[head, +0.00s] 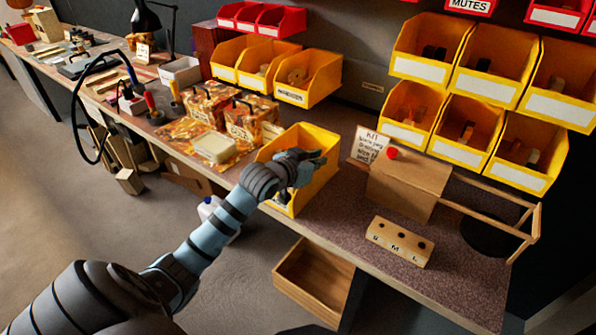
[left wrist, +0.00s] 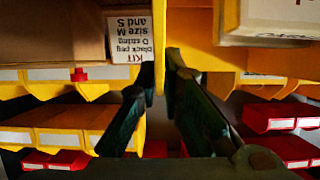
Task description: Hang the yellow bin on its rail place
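A large yellow bin (head: 318,182) is at the front edge of the bench, open side up, below the wall bins. I cannot tell whether its base touches the bench. My left gripper (head: 308,165) reaches over it and covers part of its inside and near wall. In the left wrist view, the two dark fingers (left wrist: 161,68) lie on either side of a thin yellow wall (left wrist: 161,82), closed onto it. Several yellow bins (head: 305,78) hang in a row on the wall behind, with a bare stretch of dark wall (head: 372,70) to their right. My right gripper is out of view.
A kit card (head: 370,145), a wooden box (head: 408,182), a peg block (head: 400,241) and a wooden frame (head: 520,225) stand to the right. Patterned boxes (head: 247,118) and a pale block (head: 214,147) are on the left. More yellow bins (head: 430,48) hang at right.

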